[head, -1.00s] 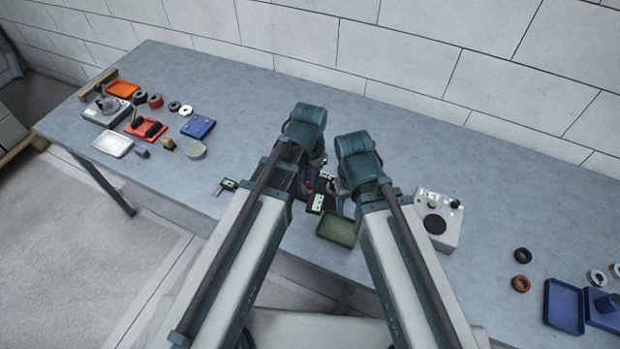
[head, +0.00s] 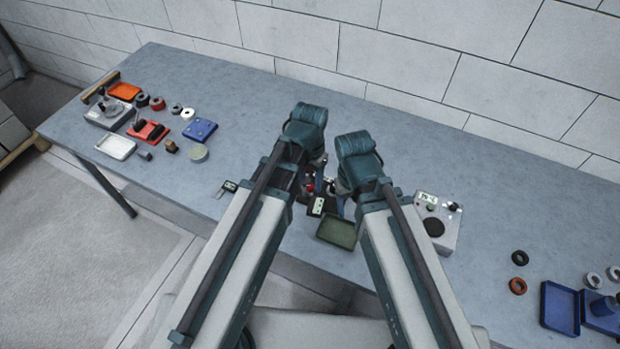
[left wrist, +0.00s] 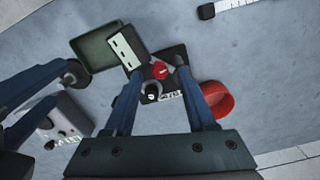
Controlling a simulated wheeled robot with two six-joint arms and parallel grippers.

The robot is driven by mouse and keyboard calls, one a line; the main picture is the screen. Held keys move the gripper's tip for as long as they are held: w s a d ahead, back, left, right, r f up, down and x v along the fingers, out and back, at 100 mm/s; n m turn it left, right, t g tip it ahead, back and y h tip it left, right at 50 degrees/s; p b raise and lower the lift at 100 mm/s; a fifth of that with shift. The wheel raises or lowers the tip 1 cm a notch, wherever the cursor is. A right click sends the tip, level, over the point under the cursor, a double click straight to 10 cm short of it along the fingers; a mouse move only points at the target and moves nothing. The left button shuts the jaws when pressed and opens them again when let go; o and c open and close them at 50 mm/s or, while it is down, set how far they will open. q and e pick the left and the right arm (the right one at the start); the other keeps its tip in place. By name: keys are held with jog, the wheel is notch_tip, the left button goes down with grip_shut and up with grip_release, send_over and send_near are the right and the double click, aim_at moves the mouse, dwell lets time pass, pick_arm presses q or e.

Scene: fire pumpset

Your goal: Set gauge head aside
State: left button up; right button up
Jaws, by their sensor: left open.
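My left gripper (left wrist: 160,76) is open, with its two blue fingers either side of a small fitting with a red top (left wrist: 160,70). The fitting stands over a black plate (left wrist: 176,54); I cannot tell whether either finger touches it. In the head view the red top (head: 309,187) shows between my two wrists. I cannot tell for sure which part is the gauge head. A pale block with dark marks (left wrist: 127,47) lies beside the left fingertip. My right gripper's blue finger (left wrist: 40,83) comes in from the left of the wrist view, near a dark round part; its jaw opening is unclear.
A green tray (head: 336,232) lies in front of the plate. A grey box with a display (head: 449,226) stands to the right. A red round dish (left wrist: 218,99) is near the left gripper. Blue trays (head: 560,308) are at far right. The table's back middle is clear.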

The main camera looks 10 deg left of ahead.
aim_at(310, 187)
pick_arm(q)
notch_tip(310, 187, up, 12)
jog(key=p, duration=1.1)
jog(key=s+f+n+y+b, duration=0.1)
jog(key=s+f+n+b, duration=0.1)
jog(key=s+f+b, duration=0.5)
jog(key=shift+s+f+n+b, duration=0.3)
jog(key=shift+s+f+b, duration=0.1)
jog(key=shift+f+b, duration=0.1)
